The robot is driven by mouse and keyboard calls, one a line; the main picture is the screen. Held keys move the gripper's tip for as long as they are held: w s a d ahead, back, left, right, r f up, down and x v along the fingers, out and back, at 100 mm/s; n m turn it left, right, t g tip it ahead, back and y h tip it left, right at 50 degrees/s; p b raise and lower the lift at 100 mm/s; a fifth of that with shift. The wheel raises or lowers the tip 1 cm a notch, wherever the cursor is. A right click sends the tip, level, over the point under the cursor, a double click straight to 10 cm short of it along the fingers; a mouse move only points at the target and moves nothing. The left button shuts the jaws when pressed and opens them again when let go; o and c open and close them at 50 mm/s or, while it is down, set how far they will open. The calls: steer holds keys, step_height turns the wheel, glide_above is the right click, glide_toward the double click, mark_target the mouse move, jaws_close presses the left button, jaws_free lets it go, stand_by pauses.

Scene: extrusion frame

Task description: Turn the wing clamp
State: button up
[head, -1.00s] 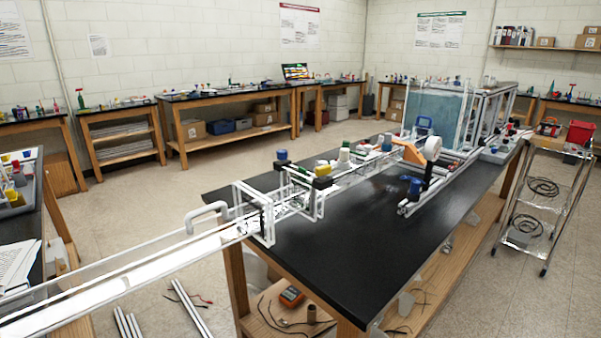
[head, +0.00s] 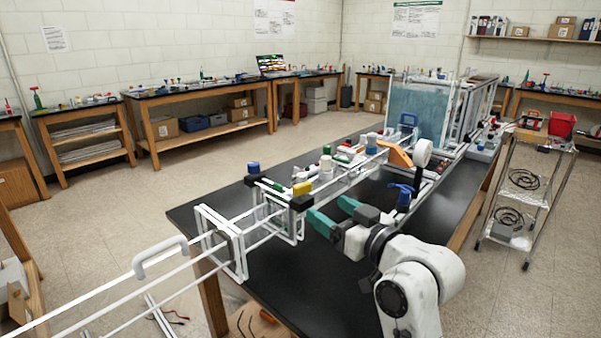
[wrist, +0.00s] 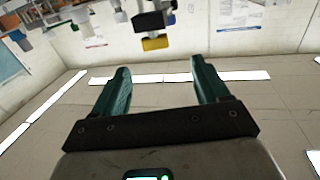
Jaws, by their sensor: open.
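A small yellow wing-like piece (head: 302,188) sits on a black block (head: 301,202) on the white frame, at the near end of the rails. It may be the wing clamp; its exact shape is too small to tell. In the wrist view the yellow piece (wrist: 155,43) shows ahead of the fingers, near the top middle. A blue winged part (head: 403,192) stands farther right on the frame. My gripper (head: 327,208) is open, its teal fingers pointing toward the yellow piece from the right. In the wrist view the space between the fingertips (wrist: 158,68) is empty.
A blue cap (head: 252,168) on another black block stands left of the yellow piece. White rails with a handle (head: 160,257) run out past the black table (head: 320,300). An orange bracket (head: 394,152) and a clear tank (head: 418,110) lie farther back.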

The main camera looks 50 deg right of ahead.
mark_target(304, 187)
steer(key=w+d, duration=0.1)
steer(key=w, duration=0.2)
steer(key=w+d+p, duration=0.1)
steer(key=w, duration=0.7)
steer(key=shift+w+d+r+p, duration=0.2)
steer(key=shift+d+r+p, duration=0.1)
steer(key=shift+d+p, duration=0.1)
steer(key=shift+c, duration=0.2)
steer(key=c, duration=0.9)
